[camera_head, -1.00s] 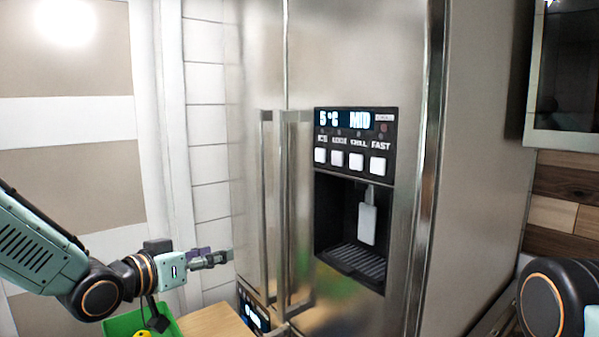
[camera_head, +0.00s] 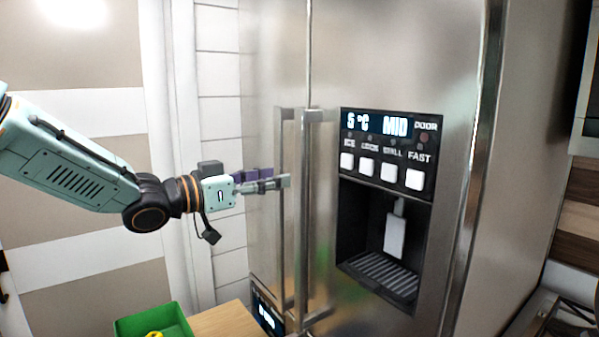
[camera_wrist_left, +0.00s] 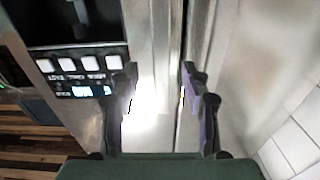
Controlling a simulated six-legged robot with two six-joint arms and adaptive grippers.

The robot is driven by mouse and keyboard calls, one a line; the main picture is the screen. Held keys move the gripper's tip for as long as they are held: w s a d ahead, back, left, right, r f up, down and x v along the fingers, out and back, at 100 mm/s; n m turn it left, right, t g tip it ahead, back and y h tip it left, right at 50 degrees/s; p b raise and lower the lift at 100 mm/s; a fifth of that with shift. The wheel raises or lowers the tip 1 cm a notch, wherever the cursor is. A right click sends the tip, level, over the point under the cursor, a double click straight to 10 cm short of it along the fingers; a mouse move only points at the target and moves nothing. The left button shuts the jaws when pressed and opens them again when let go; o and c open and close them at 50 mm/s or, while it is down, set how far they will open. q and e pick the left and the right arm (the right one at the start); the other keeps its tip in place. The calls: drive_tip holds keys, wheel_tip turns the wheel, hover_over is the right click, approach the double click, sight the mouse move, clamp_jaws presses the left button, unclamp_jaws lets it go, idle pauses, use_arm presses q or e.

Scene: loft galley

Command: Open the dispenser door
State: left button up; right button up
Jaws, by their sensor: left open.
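The steel fridge has a dispenser door (camera_head: 455,60) on the right, with a display panel (camera_head: 388,125) and a dark dispenser recess (camera_head: 365,225). A vertical bar handle (camera_head: 304,235) stands by the centre seam, and a second handle (camera_head: 281,250) stands just left of it. Both doors look shut. My left gripper (camera_head: 287,180) is open, with its fingertips at the left handle's height and close to it. In the left wrist view the open fingers (camera_wrist_left: 160,82) face the fridge front and the seam. I cannot tell whether they touch a handle. My right gripper is out of view.
A green bin (camera_head: 150,324) with something yellow in it stands at the lower left, beside a wooden surface (camera_head: 222,322). A white tiled wall (camera_head: 222,110) is left of the fridge. A counter edge (camera_head: 535,312) is at the lower right.

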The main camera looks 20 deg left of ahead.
sight(297, 175)
use_arm(q)
drive_tip(key=x, duration=0.4)
drive_tip(key=f+x, duration=0.1)
drive_tip(key=x, duration=0.1)
drive_tip(key=shift+w, duration=0.3)
drive_tip(key=shift+w+d+p, duration=0.2)
drive_tip(key=shift+d+p, duration=0.05)
drive_tip(key=shift+p, duration=0.05)
drive_tip(key=shift+d+r, duration=0.1)
drive_tip(key=shift+r, duration=0.1)
drive_tip(key=shift+s+r, duration=0.1)
drive_tip(key=shift+s, duration=0.1)
drive_tip(key=shift+w+f, duration=0.25)
drive_tip(key=shift+w, duration=0.25)
drive_tip(key=shift+c, duration=0.2)
drive_tip(key=shift+w+d, duration=0.1)
drive_tip(key=shift+d, duration=0.05)
drive_tip(key=c, duration=0.3)
drive_tip(key=shift+s+a+r, duration=0.2)
drive_tip(key=shift+s+a, duration=0.05)
drive_tip(key=shift+s, duration=0.2)
drive_tip(key=c, duration=0.5)
drive_tip(key=shift+c, duration=0.6)
drive_tip(key=shift+w+d+f, duration=0.1)
drive_tip(key=shift+w+d, duration=0.05)
drive_tip(key=shift+w, duration=0.1)
clamp_jaws()
drive_tip(key=shift+s, duration=0.1)
